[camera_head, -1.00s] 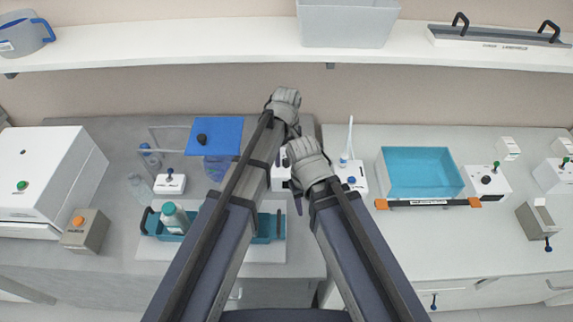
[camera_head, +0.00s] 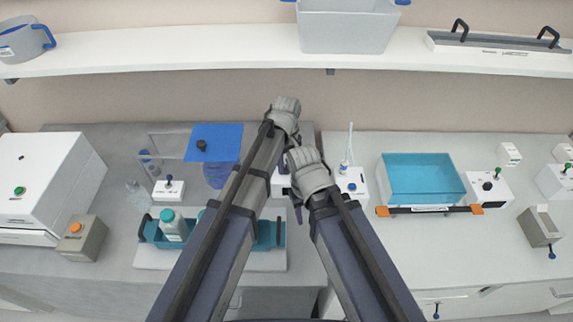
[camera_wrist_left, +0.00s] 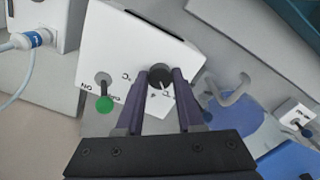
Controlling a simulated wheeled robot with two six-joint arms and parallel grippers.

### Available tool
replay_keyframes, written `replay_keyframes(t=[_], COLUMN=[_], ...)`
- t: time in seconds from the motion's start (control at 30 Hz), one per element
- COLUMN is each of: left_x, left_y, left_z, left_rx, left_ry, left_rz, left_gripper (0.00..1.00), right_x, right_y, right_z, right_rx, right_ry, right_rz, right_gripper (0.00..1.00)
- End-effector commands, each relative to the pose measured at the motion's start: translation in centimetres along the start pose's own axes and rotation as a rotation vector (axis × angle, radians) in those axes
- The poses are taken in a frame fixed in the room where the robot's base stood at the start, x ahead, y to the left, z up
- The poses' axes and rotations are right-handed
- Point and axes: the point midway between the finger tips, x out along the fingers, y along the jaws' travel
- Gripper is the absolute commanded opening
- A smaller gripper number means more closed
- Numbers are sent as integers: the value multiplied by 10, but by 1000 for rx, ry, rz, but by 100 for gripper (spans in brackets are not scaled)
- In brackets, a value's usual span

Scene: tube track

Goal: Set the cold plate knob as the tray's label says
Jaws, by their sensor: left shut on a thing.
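The cold plate seems to be the white box (camera_wrist_left: 125,45), with a black knob (camera_wrist_left: 160,72), small dial marks and a green-tipped switch (camera_wrist_left: 104,103). My left gripper (camera_wrist_left: 160,84) has its dark fingers closed on the knob from both sides. In the head view the box (camera_head: 281,184) is mostly hidden behind my arms. A teal tray (camera_head: 268,233) with bottles stands in front left.
A blue lid (camera_head: 222,140) on a clear frame and a small white box with a knob (camera_head: 168,190) are at left. A white box with a tube (camera_head: 352,185) is close right of my arms. A shelf (camera_head: 180,46) runs above.

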Motion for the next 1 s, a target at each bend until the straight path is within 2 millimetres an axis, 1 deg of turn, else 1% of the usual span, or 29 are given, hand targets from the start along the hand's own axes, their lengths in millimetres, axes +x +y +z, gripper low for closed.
replay_keyframes(t=[0.27, 0.47, 0.67, 1.0], left_x=[0, 0, 0, 0], left_y=[0, 0, 0, 0], left_z=[0, 0, 0, 0], left_rx=[3, 49, 177, 496], left_ry=[0, 0, 0, 0], left_rz=[0, 0, 0, 0], left_gripper=[0, 0, 0, 0], right_x=[0, 0, 0, 0], right_y=[0, 0, 0, 0], right_z=[0, 0, 0, 0], right_rx=[0, 0, 0, 0], right_ry=[0, 0, 0, 0], right_rz=[0, 0, 0, 0], right_gripper=[50, 50, 50, 50])
